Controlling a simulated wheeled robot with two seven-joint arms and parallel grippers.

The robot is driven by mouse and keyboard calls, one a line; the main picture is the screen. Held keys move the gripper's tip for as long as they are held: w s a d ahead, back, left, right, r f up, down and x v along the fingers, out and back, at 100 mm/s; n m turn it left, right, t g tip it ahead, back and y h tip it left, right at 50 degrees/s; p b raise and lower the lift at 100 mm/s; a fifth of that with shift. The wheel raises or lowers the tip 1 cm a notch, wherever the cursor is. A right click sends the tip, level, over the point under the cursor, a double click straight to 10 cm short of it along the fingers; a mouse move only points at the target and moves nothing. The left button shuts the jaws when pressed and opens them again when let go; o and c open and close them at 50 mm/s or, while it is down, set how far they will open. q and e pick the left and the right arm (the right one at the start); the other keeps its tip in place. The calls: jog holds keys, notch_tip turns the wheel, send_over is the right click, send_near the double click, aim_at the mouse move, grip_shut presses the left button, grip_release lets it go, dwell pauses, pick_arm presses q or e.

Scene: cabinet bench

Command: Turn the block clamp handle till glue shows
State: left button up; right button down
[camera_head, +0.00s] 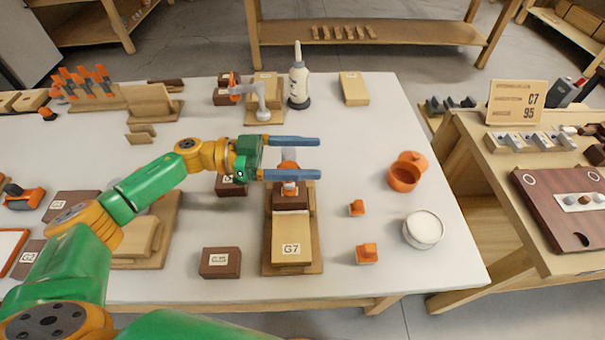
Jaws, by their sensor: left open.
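A pale wood block labelled G7 (291,251) lies on a wooden board with a dark block behind it, near the middle front of the bench. A clamp with orange parts (290,189) stands at the back of this block. My left gripper (319,158) is open, its two blue fingers pointing right. The clamp's upper part shows in the gap between the fingers; I cannot tell whether they touch it. The fingers hide part of the clamp and its handle. No glue can be made out at the block. My right gripper is not in view.
A second clamp (262,98) and a white glue bottle (298,77) stand at the back. An orange pot (404,175), a white bowl (423,230) and small orange pieces (366,253) are on the right. A dark block (221,263) lies left of G7.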

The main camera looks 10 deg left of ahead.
pick_arm(q)
jog(key=s+d+r, duration=0.2)
jog(key=s+r, duration=0.8)
jog(key=s, duration=0.3)
jog(key=shift+s+d+b, duration=0.4)
dwell(0.5)
